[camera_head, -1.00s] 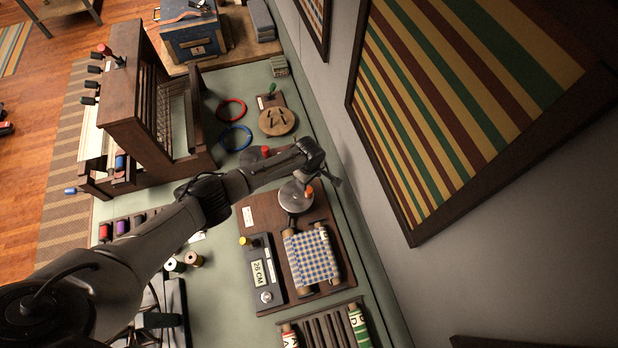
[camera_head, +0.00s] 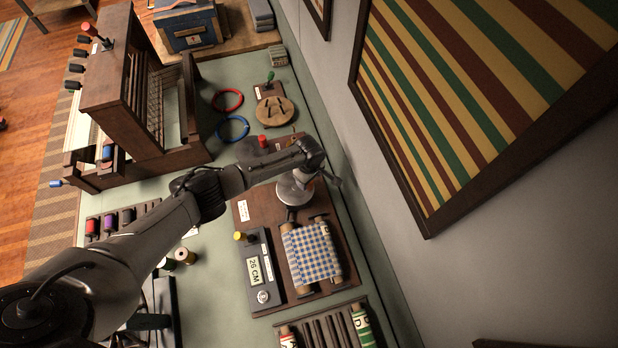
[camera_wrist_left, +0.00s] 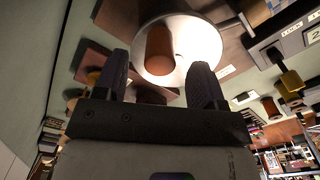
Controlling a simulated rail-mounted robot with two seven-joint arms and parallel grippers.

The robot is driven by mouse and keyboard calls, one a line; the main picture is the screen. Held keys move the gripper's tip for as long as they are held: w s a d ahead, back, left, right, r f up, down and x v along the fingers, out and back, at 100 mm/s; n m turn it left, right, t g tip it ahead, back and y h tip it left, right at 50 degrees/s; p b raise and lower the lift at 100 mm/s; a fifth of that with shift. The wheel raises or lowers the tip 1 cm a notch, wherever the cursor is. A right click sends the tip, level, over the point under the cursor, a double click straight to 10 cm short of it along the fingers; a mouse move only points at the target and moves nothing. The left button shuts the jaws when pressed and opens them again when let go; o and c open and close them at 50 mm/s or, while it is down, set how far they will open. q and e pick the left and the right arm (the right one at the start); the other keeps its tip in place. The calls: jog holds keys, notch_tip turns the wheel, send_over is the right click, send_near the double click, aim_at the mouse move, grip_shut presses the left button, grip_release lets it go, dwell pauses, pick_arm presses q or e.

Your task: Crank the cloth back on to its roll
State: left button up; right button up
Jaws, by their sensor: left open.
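The blue, white and yellow checked cloth (camera_head: 311,254) lies spread between two wooden rollers on a dark wooden board (camera_head: 262,210). A pale round crank disc (camera_head: 293,192) stands at the upper end of the rollers. In the left wrist view the disc (camera_wrist_left: 198,40) carries an orange-brown knob (camera_wrist_left: 159,48). My left gripper (camera_wrist_left: 160,78) is open, its two dark fingers pointing toward the disc, with the knob between them in the picture. I cannot tell whether they touch it. In the head view my wrist hides the knob. My right gripper is not in view.
A meter (camera_head: 260,272) reading 26 CM sits left of the cloth. A slatted rack (camera_head: 325,330) with rolls is below it. A wooden loom (camera_head: 137,100), red ring (camera_head: 228,99) and blue ring (camera_head: 232,129) stand above. The wall closes off the right.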

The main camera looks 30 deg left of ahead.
pick_arm(q)
notch_tip(320, 180, down, 4)
jog(key=b, duration=0.3)
jog(key=shift+b, duration=0.4)
jog(key=shift+r+p, duration=0.3)
jog(key=shift+p, duration=0.1)
jog(key=shift+f, duration=0.1)
jog(key=c, duration=0.8)
